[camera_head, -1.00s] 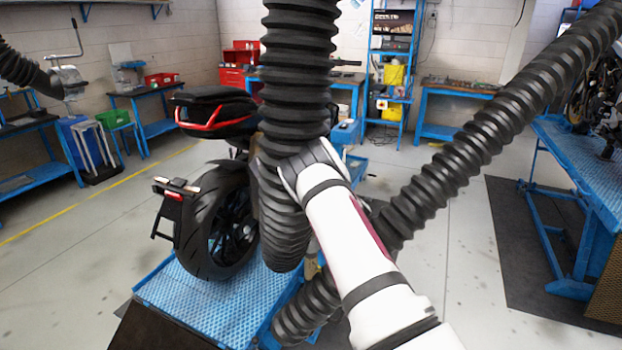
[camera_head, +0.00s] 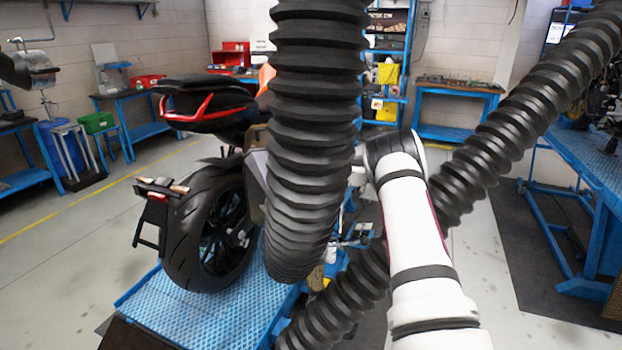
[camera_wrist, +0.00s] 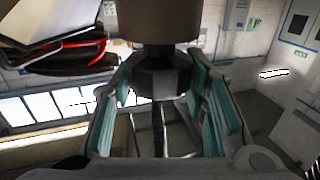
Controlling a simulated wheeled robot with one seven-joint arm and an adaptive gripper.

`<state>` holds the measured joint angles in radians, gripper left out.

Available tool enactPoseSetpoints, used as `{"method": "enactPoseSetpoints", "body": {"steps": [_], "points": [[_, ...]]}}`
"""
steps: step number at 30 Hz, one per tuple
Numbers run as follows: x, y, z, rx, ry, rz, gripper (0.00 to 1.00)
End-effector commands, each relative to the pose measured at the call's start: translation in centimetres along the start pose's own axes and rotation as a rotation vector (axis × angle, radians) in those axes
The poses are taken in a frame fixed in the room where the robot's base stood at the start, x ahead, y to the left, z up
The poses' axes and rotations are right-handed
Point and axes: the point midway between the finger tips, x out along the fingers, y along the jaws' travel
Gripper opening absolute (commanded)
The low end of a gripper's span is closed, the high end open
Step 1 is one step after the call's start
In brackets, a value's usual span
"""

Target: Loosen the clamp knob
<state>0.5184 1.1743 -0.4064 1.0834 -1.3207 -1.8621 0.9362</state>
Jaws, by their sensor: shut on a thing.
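In the wrist view, my gripper (camera_wrist: 160,92) has its teal-padded fingers on either side of a dark, faceted clamp knob (camera_wrist: 154,76). The fingers are shut on the knob. The knob sits directly below a wide brown-grey cylindrical part (camera_wrist: 153,20) at the top of the picture. A thin dark stem shows below the knob, between the fingers. In the head view my gripper and the knob do not show; the thick black hose and my white arm stand in front of that area.
A motorcycle (camera_head: 208,235) stands on a blue lift platform (camera_head: 205,312) left of my arm. A thick ribbed black hose (camera_head: 305,140) hangs in front of it. Another hose (camera_head: 500,145) crosses diagonally at right.

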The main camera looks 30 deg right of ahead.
Motion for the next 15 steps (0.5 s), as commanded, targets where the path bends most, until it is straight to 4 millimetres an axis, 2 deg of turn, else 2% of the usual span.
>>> {"method": "enactPoseSetpoints", "body": {"steps": [1,15], "points": [[0.17,0.55,0.49,-0.005,-0.001,-0.027,0.13],[0.14,0.17,0.25,-0.001,-0.002,-0.201,0.13]]}}
